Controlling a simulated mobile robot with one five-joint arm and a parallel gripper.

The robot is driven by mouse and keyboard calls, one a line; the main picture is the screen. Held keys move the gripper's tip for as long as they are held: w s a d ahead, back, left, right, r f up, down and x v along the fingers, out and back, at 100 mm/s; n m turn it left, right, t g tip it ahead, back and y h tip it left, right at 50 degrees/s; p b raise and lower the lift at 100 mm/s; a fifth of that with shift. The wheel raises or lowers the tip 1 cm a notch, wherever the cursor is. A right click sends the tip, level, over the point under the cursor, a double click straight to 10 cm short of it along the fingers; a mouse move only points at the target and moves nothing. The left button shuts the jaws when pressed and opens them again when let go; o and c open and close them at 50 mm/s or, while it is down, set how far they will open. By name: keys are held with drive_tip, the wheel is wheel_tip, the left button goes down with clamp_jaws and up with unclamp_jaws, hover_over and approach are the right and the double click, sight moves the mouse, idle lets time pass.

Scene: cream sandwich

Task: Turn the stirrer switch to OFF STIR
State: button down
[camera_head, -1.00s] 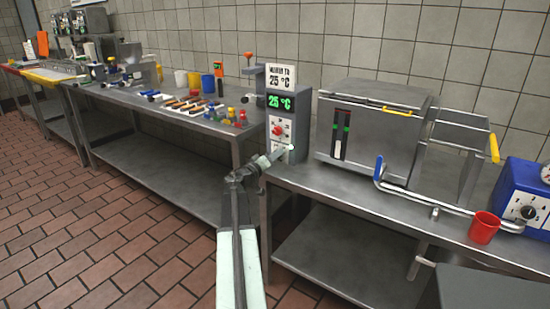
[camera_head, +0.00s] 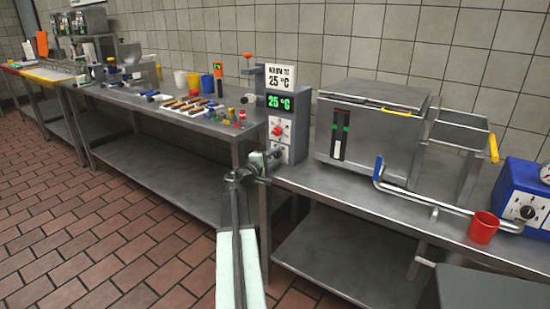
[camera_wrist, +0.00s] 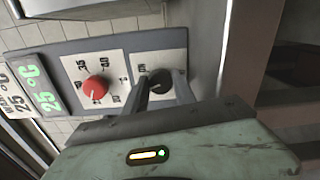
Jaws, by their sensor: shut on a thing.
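The stirrer switch is a black knob (camera_wrist: 160,82) on a white plate, on the lower part of a grey control box (camera_head: 300,112). My gripper (camera_wrist: 164,84) is at this plate in the wrist view, with one finger on each side of the black knob, shut on it. The fingers hide part of the knob and the plate's markings, so I cannot read its setting. In the head view my gripper (camera_head: 276,157) is at the lower front of the box, and the black knob is hidden there.
A red dial (camera_wrist: 96,88) sits beside the switch, with a green 25 °C display (camera_head: 279,102) above it in the head view. A steel tank (camera_head: 370,130), a bent pipe and a red cup (camera_head: 484,228) stand to the right. Small parts crowd the left table.

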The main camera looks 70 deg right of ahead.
drive_tip(key=shift+w+n, duration=0.1)
drive_tip(key=shift+n, duration=1.4)
drive_tip(key=c, duration=1)
unclamp_jaws()
drive_tip(key=v, duration=0.8)
